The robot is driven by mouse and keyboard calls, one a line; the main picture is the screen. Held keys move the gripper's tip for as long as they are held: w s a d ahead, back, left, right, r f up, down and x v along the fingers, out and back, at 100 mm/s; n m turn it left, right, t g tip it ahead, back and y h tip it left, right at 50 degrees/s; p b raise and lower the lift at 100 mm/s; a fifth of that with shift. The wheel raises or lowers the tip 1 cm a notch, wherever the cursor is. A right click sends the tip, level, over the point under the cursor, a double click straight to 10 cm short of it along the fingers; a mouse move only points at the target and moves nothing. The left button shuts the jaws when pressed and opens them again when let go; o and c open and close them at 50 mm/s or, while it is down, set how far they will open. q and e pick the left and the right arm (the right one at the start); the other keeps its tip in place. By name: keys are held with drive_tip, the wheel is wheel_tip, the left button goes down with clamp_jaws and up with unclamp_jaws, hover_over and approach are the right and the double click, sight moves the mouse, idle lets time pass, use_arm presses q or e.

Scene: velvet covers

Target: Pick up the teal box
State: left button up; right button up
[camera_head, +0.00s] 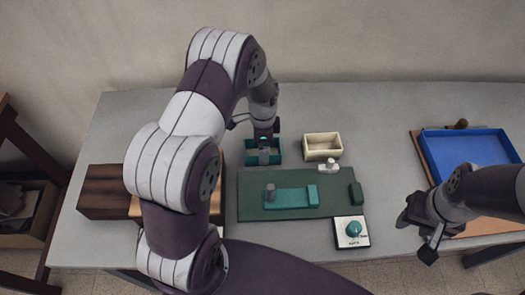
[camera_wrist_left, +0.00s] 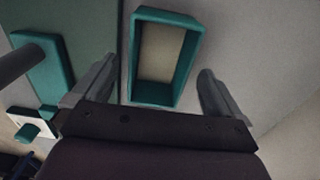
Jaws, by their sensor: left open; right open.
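The teal box (camera_head: 277,157) is a small open-topped box on the grey table, left of a cream box. In the head view my left gripper (camera_head: 264,152) is over it and hides part of it. In the left wrist view the teal box (camera_wrist_left: 152,95) shows its hollow inside, with one finger of my left gripper (camera_wrist_left: 157,72) to each side. The fingers are apart, and I see no contact with the walls. My right gripper (camera_head: 416,236) is open and empty near the front right of the table.
The cream box (camera_head: 323,154) stands close on the right. A dark green board (camera_head: 245,205) with teal parts lies in front, and a white panel with a teal knob (camera_head: 353,230) beside it. A blue tray (camera_head: 470,150) is at right, a dark wooden block (camera_head: 103,190) at left.

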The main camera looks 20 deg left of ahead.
use_arm(q)
wheel_tip(320, 180, down, 3)
drive_tip(key=shift+r, duration=0.2)
drive_tip(key=c, duration=1)
drive_tip(key=shift+r, duration=0.1)
drive_tip(key=shift+c, duration=0.2)
